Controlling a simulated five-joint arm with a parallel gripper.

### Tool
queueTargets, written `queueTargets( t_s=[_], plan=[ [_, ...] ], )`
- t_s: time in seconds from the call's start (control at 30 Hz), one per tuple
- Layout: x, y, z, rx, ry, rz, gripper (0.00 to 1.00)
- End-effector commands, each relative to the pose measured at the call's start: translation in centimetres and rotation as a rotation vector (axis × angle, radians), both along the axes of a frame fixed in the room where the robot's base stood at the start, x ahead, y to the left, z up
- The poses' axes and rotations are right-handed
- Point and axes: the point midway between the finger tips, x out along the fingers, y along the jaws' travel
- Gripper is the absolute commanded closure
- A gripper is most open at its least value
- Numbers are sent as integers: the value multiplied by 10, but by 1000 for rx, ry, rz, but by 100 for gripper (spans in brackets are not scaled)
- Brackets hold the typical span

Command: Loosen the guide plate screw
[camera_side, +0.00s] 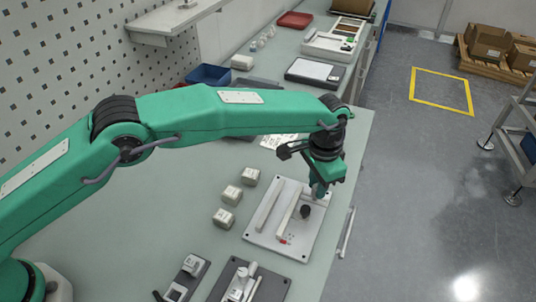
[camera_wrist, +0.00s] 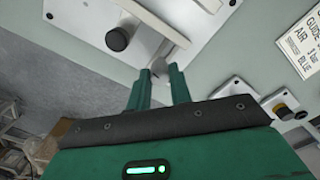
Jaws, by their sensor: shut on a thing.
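A white plate (camera_side: 258,234) with two long pale bars, the right bar (camera_side: 289,214) and the left bar (camera_side: 267,206), lies on the bench. A black round knob (camera_side: 305,212) stands on the plate, and it also shows in the wrist view (camera_wrist: 117,39). My gripper (camera_side: 318,192) points down at the plate's far right part, just beyond the knob and apart from it. In the wrist view its green fingers (camera_wrist: 160,72) are shut on a small light-grey part (camera_wrist: 163,58) at the plate. I cannot tell whether this part is the screw; the fingers hide much of it.
Several pale blocks (camera_side: 232,195) stand left of the plate. Dark fixtures (camera_side: 216,289) lie at the front. A printed card (camera_wrist: 307,42) and a push-button box (camera_wrist: 284,110) show in the wrist view. A metal handle (camera_side: 347,233) is at the bench's right edge.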

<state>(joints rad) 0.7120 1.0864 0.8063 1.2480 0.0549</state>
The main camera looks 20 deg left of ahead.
Motion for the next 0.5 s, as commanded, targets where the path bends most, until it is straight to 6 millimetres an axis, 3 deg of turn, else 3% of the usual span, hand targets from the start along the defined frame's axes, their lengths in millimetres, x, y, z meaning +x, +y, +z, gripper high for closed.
queueTargets(
  t_s=[0.5],
  plan=[
    [-1,1,1,4,3,478,100]
  ],
)
